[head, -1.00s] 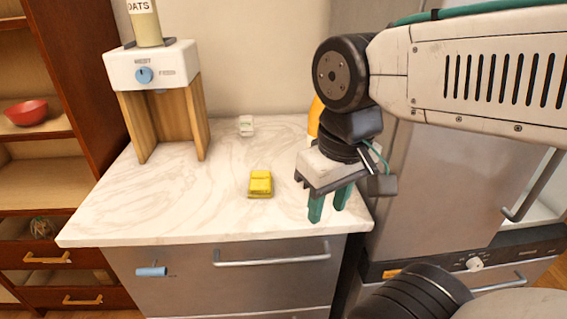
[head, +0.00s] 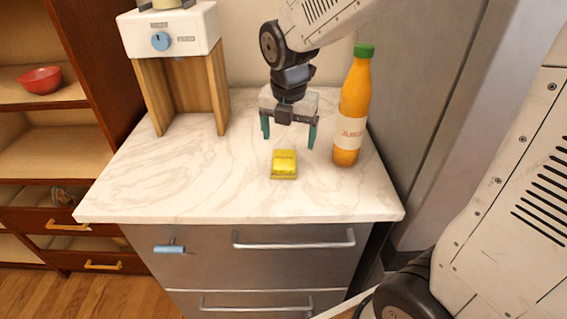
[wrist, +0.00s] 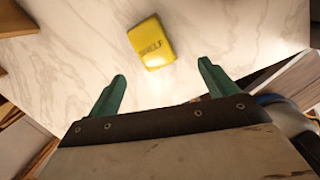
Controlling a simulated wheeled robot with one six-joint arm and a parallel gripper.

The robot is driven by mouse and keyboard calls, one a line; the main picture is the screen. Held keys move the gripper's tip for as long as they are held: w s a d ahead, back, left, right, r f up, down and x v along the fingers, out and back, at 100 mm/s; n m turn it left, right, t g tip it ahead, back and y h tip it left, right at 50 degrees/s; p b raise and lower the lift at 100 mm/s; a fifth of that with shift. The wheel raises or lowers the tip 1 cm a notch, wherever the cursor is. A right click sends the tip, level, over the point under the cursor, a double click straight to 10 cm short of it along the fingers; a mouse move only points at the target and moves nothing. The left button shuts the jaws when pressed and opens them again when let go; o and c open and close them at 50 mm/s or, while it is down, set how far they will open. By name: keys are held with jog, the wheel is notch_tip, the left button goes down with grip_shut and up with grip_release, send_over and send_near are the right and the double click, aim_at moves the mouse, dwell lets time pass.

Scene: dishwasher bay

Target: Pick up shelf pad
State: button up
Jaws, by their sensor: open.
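The shelf pad (head: 284,164) is a small yellow block lying on the marble counter. The pad is not touched.
An orange bottle (head: 350,110) with a green cap stands close to the right of my gripper. A white and wooden dispenser (head: 170,45) stands at the back left. The counter (head: 150,190) is clear left of the pad. Drawers with handles (head: 295,240) are below.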

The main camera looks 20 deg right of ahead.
aim_at(284, 158)
jog(key=w+n, duration=0.1)
jog(key=f+n, duration=0.1)
jog(key=shift+w+a+f+n, duration=0.2)
jog(key=shift+w+a+n, duration=0.1)
jog(key=shift+w, duration=0.1)
jog(key=shift+w+f, duration=0.15)
jog(key=shift+f, duration=0.2)
jog(key=shift+w+d+f, duration=0.1)
jog(key=shift+d+f, duration=0.05)
jog(key=shift+f, duration=1.05)
jog(key=shift+w+d+f, duration=0.1)
jog(key=shift+w+f, duration=0.05)
jog(key=shift+f, duration=1)
jog(key=shift+w+d+f, duration=0.1)
jog(key=shift+d+f, duration=0.05)
jog(key=shift+f, duration=1.05)
jog(key=shift+f, duration=0.1)
jog(key=shift+c, duration=0.4)
jog(key=c, duration=1)
